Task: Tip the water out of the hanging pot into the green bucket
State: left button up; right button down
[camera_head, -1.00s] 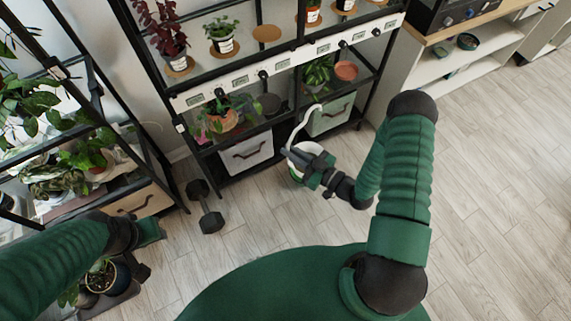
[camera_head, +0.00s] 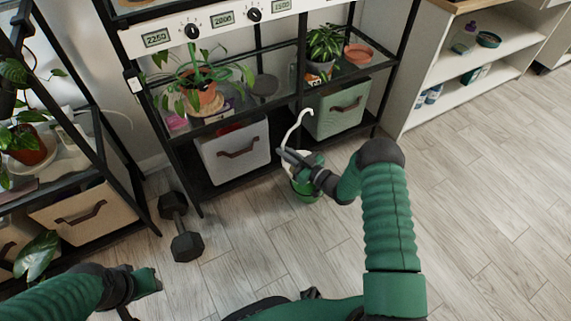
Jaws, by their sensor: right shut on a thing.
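My right gripper (camera_head: 289,156) is shut on the white hanging pot, whose curved white hook (camera_head: 293,124) rises above the fingers. Most of the pot's body is hidden behind the gripper and wrist.
A black shelf rack (camera_head: 199,195) holds plants, a white drawer box (camera_head: 234,152) and a green drawer box (camera_head: 340,107). A dumbbell (camera_head: 181,228) lies on the floor at left. Another plant rack (camera_head: 119,205) stands far left. The wooden floor at right is clear.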

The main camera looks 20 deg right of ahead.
jog(key=w+d+m+b, duration=0.5)
jog(key=d+m+b, duration=0.2)
jog(key=d, duration=0.3)
jog(key=w+d+m+b, duration=0.5)
jog(key=d+m+b, duration=0.2)
jog(key=d+b, duration=0.2)
jog(key=shift+d+r+g+b, duration=0.2)
jog(key=shift+d+g+b, duration=0.15)
jog(key=shift+g+b, duration=0.1)
dwell(0.6)
dwell(2.2)
